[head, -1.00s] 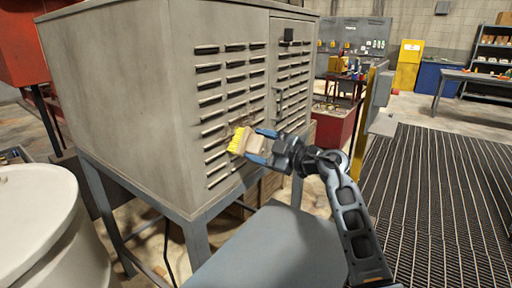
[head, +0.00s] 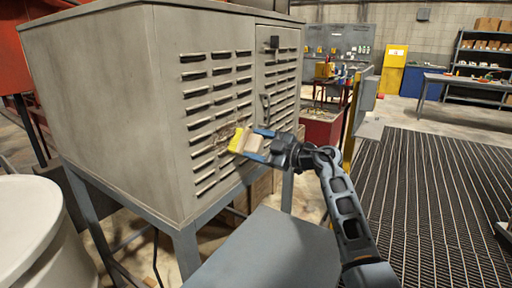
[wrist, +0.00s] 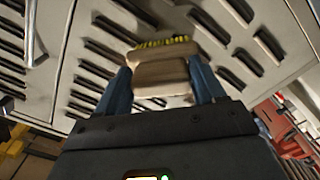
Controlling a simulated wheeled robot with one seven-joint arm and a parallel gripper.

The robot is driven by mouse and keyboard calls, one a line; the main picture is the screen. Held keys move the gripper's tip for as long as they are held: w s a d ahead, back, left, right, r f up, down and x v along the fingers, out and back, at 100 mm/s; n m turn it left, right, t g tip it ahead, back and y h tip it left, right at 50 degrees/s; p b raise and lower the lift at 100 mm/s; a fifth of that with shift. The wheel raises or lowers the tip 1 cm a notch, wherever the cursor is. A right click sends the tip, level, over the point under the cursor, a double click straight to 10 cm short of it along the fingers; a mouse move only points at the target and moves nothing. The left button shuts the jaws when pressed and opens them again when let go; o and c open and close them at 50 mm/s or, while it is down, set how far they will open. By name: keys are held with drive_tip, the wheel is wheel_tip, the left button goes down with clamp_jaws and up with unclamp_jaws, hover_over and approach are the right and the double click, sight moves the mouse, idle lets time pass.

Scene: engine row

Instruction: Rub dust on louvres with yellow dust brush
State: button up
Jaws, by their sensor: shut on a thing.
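The yellow dust brush (head: 243,141) has a tan wooden block and yellow bristles. My gripper (head: 258,146) is shut on its block, with blue fingers on both sides. In the wrist view the brush (wrist: 160,76) sits between the fingers, bristles toward the louvred panel. The louvres (head: 215,100) are rows of dark slots on the grey cabinet's front. Brown dust (head: 222,138) shows on the slots just left of the bristles. The bristles are at or very near the louvres; I cannot tell whether they touch.
The grey cabinet (head: 90,110) stands on a metal frame. A white drum (head: 30,225) is at the lower left. A yellow post (head: 352,125) and a red cabinet (head: 322,130) stand right of the cabinet. Ribbed matting (head: 430,200) covers open floor at the right.

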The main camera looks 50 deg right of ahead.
sight(247, 133)
drive_tip(key=shift+w+d, duration=0.15)
drive_tip(key=shift+d, duration=0.7)
drive_tip(key=shift+w+d, duration=0.15)
drive_tip(key=shift+d, duration=0.65)
drive_tip(key=shift+w+d, duration=0.25)
drive_tip(key=shift+d, duration=0.55)
drive_tip(key=shift+w+d, duration=0.2)
drive_tip(key=shift+d, duration=0.6)
drive_tip(key=shift+s+r, duration=0.1)
drive_tip(key=shift+r, duration=0.6)
drive_tip(key=shift+s+a, duration=0.2)
drive_tip(key=shift+a, duration=1.8)
drive_tip(key=shift+s+a, duration=0.2)
drive_tip(key=shift+a, duration=0.55)
drive_tip(key=shift+s+a, duration=0.2)
drive_tip(key=shift+a, duration=0.5)
drive_tip(key=shift+s+a, duration=1.2)
drive_tip(key=shift+a, duration=5.55)
drive_tip(key=shift+w+d+r, duration=0.25)
drive_tip(key=shift+w+d, duration=0.2)
drive_tip(key=shift+d, duration=1.85)
drive_tip(key=shift+w+d+r, duration=0.3)
drive_tip(key=shift+w+d, duration=0.15)
drive_tip(key=shift+d, duration=1.85)
drive_tip(key=shift+w+d+r, duration=0.25)
drive_tip(key=shift+w+d, duration=0.2)
drive_tip(key=shift+d, duration=1.85)
